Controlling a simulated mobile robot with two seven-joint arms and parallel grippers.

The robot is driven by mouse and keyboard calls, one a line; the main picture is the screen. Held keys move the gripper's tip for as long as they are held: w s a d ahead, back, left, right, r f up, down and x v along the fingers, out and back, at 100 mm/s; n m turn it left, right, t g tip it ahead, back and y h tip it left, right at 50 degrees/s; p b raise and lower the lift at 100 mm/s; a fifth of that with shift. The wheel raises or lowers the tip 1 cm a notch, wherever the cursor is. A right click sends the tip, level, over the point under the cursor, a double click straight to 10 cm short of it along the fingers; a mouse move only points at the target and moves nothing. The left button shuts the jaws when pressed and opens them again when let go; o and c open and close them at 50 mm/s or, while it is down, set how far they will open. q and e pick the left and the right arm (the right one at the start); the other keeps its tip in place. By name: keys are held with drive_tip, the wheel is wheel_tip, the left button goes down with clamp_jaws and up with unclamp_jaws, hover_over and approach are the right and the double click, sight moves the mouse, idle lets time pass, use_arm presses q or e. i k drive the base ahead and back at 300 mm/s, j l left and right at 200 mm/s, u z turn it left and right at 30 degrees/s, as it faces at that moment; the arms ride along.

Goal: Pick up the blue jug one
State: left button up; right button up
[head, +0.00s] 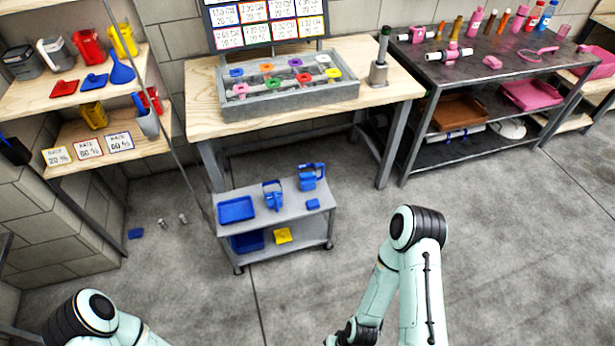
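A blue jug (311,177) with a handle stands upright at the back right of the grey trolley's (290,215) top shelf. A second blue jug-like container (272,196) stands to its left, nearer the shelf's middle. My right gripper (345,336) is only partly in view at the bottom edge, well in front of the trolley and apart from both containers. Its fingers are cut off or too small to read. My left arm shows at the bottom left, but its gripper is out of the frame.
The trolley also holds a blue tray (236,209) and a small blue block (313,204). Behind it stands a wooden workbench (205,110), with a dark metal table (440,70) to the right. Wooden shelves (75,85) stand at left. Floor (320,280) in front is clear.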

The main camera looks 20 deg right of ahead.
sight(272, 186)
drive_tip(key=l+u, duration=0.1)
drive_tip(key=u, duration=0.35)
drive_tip(key=l+u, duration=0.1)
drive_tip(key=u, duration=0.4)
drive_tip(key=l+u, duration=0.1)
drive_tip(key=u, duration=0.35)
drive_tip(key=l+u, duration=0.15)
drive_tip(key=u, duration=0.35)
drive_tip(key=k+l+u, duration=0.2)
drive_tip(key=l+u, duration=0.3)
drive_tip(key=k+l+u, duration=0.25)
drive_tip(key=u, duration=0.25)
drive_tip(key=k+l+u, duration=0.3)
drive_tip(key=k+l, duration=0.4)
drive_tip(key=k, duration=0.15)
drive_tip(key=k+l, duration=0.1)
drive_tip(key=l, duration=0.65)
drive_tip(key=k, duration=0.05)
